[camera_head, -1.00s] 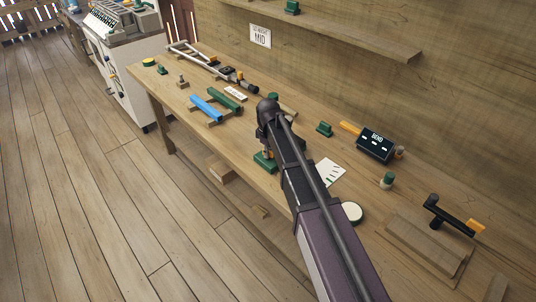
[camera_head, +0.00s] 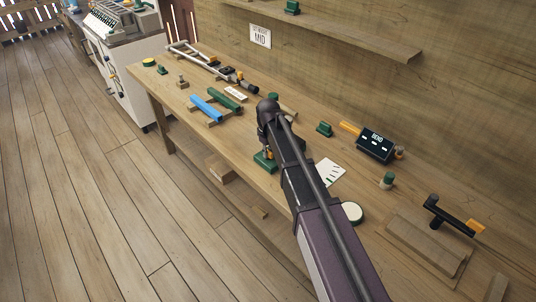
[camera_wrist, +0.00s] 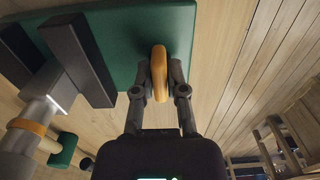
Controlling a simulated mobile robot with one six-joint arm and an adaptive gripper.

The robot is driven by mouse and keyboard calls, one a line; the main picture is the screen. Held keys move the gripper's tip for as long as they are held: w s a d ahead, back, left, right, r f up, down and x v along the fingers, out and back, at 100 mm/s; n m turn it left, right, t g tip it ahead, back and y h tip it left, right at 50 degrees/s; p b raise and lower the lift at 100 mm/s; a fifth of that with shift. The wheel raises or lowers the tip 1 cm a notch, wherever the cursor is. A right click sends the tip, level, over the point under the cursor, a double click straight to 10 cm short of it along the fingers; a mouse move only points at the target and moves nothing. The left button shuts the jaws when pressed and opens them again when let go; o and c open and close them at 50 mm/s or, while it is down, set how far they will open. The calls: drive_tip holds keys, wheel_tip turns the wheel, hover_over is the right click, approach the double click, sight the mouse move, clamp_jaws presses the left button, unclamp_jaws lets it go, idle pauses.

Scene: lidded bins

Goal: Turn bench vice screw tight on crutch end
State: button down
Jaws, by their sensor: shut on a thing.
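In the wrist view the bench vice has a green body (camera_wrist: 130,30) with two dark jaw plates (camera_wrist: 86,55). A grey metal tube, apparently the crutch end (camera_wrist: 58,84), reaches up to the jaws; I cannot tell how firmly they press on it. My gripper (camera_wrist: 160,80) is shut on an orange handle (camera_wrist: 159,55) at the edge of the green body, one finger on each side. In the head view my arm hides most of the vice; its green base (camera_head: 264,163) shows on the bench near the front edge.
Blue (camera_head: 206,108) and green (camera_head: 226,98) bars lie left of the vice, with grey tubing (camera_head: 195,55) farther back. A white card (camera_head: 330,173), a dark display box (camera_head: 376,146) and a black crank (camera_head: 449,213) lie to the right. The wall closes off the back.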

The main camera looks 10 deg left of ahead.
drive_tip(key=shift+m, duration=2)
drive_tip(key=shift+m, duration=2)
drive_tip(key=shift+s+m, duration=0.1)
drive_tip(key=shift+m, duration=1.9)
